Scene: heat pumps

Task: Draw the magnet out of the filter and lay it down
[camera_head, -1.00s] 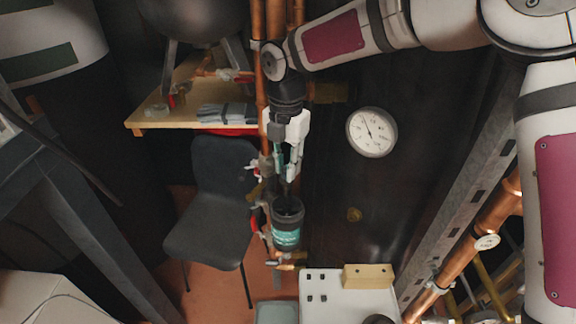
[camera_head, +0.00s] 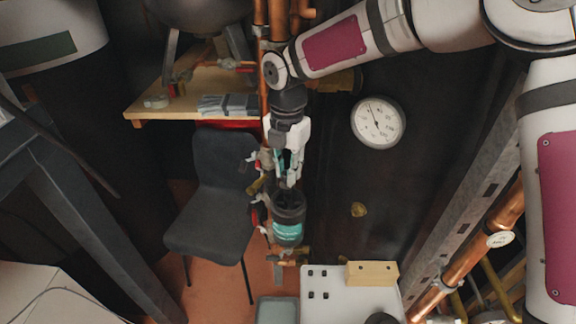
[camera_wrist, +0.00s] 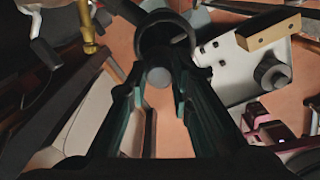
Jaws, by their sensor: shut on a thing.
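The filter (camera_head: 289,212) is a dark upright canister with a teal label band, set on the pipework right of the chair in the head view. Its dark round rim (camera_wrist: 180,28) shows at the top middle of the wrist view. My gripper (camera_head: 288,182) points down just above the filter's top. Its dark green fingers are shut on the magnet, whose round grey end (camera_wrist: 158,77) shows between the fingertips in the wrist view. The magnet's lower part is hidden, so I cannot tell how deep it sits in the filter.
A white board (camera_head: 338,297) with small dark holes and a wooden block (camera_head: 371,274) lies right of and below the filter. A dark chair (camera_head: 212,205) and copper pipes stand close on the left. A round gauge (camera_head: 378,122) is on the dark surface at right.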

